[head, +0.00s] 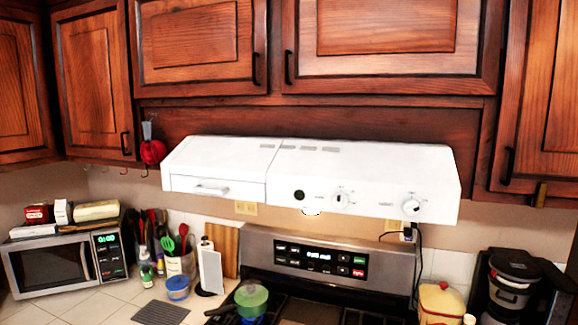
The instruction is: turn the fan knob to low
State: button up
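A white range hood (365,170) is mounted under the dark wood cabinets, above the stove. Its front face carries two round white knobs, a left knob (341,200) and a right knob (411,207). Small marks surround both knobs but are too small to read, so I cannot tell which is the fan knob or its setting. A black round part (299,195) sits left of the knobs. A drawer-like front with a handle (212,189) is at the hood's left end. My gripper is not in view.
Below the hood is a stove with a lit control panel (319,258) and a green-lidded pan (250,299). A microwave (67,265), utensils (180,250) and a paper towel holder (210,271) stand left. A coffee maker (511,285) stands right. The space before the knobs looks clear.

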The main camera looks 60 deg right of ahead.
aim_at(340, 200)
jog(key=z, duration=2.25)
